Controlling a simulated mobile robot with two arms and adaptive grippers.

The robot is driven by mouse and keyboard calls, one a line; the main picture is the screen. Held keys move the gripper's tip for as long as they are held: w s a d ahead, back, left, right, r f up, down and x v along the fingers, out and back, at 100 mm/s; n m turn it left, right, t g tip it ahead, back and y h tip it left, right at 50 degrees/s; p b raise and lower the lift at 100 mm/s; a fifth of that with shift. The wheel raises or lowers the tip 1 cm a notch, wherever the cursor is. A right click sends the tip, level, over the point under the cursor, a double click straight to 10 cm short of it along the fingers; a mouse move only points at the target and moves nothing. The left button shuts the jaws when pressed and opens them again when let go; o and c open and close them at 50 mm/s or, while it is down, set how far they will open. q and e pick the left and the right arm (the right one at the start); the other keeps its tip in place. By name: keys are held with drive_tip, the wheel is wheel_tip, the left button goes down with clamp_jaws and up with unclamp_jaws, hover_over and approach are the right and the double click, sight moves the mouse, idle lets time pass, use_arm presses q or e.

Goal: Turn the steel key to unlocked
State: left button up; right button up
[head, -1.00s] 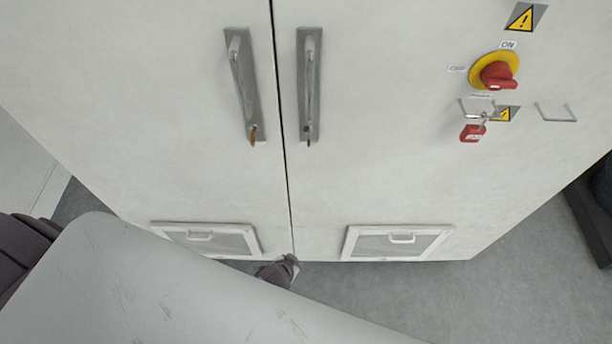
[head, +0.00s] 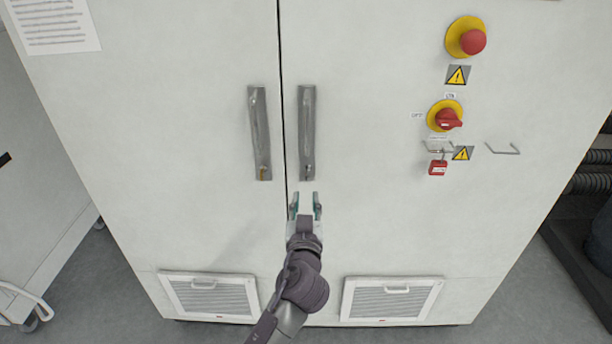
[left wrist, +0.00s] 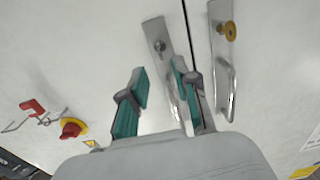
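The steel key (head: 307,173) sits at the bottom end of the right door's handle plate (head: 307,110), small and dark in the head view. In the left wrist view it appears as a small grey key in its lock (left wrist: 160,46); its exact angle is hard to tell. A brass key (head: 264,174) sits on the left door's handle plate and also shows in the left wrist view (left wrist: 228,31). My left gripper (head: 306,204) is open and empty, with teal finger pads, just below the steel key in the picture. My right gripper is not in view.
White cabinet doors meet at a narrow seam. To the right are a red emergency button (head: 473,41), a red rotary switch (head: 448,119) and a red padlock (head: 437,168). Vent grilles (head: 392,299) are low on both doors. The door face around the gripper is clear.

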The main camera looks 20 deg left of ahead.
use_arm(q)
drive_tip(key=p+x, duration=0.2)
drive_tip(key=x, duration=0.8)
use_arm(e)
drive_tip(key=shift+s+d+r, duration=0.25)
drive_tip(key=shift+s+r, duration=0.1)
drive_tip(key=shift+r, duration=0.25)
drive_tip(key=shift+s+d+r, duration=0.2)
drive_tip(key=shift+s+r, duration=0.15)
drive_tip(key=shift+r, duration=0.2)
use_arm(q)
clamp_jaws()
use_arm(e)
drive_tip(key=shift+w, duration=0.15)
